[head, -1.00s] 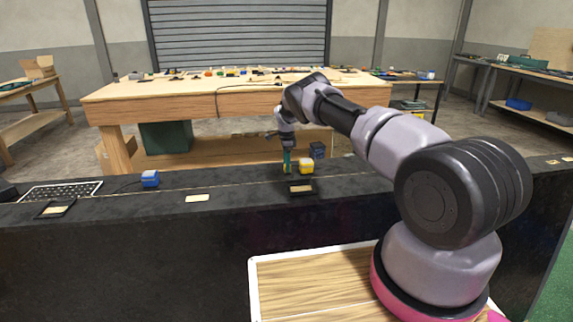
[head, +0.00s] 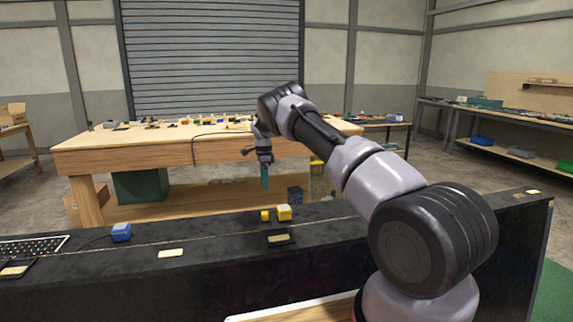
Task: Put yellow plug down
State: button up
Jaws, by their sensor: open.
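A small yellow plug (head: 265,216) rests on the black console (head: 205,240), just left of a larger yellow block (head: 284,212). Whether the plug and block touch is hard to tell. My gripper (head: 265,188), with teal fingers pointing down, is above the plug with a clear gap between them. It is open and holds nothing; its fingers overlap from this side.
A blue block (head: 121,232) with a dark cable and a keyboard (head: 34,245) are at the console's left. A dark tray with a pale label (head: 280,238) lies in front of the plug. A wooden workbench (head: 120,145) stands behind.

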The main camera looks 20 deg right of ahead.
jog(key=s+d+r+n+t+y, duration=0.1)
jog(key=s+d+r, duration=0.15)
jog(key=r, duration=0.75)
jog(key=s+d+r+n+t, duration=0.1)
jog(key=s+d+r, duration=0.15)
jog(key=r, duration=0.75)
jog(key=s+d+r+n+t+y, duration=0.1)
jog(key=s+d+r+n, duration=0.15)
jog(key=s+r, duration=1.1)
jog(key=s+r+n+t, duration=0.2)
jog(key=s+r+n, duration=0.35)
jog(key=s, duration=1.05)
jog(key=s+a+f+n+t, duration=0.1)
jog(key=s+f+n+t, duration=0.1)
jog(key=s, duration=1.6)
jog(key=shift+s+a+n, duration=0.3)
jog(key=shift+a+n, duration=0.05)
jog(key=shift+n, duration=0.55)
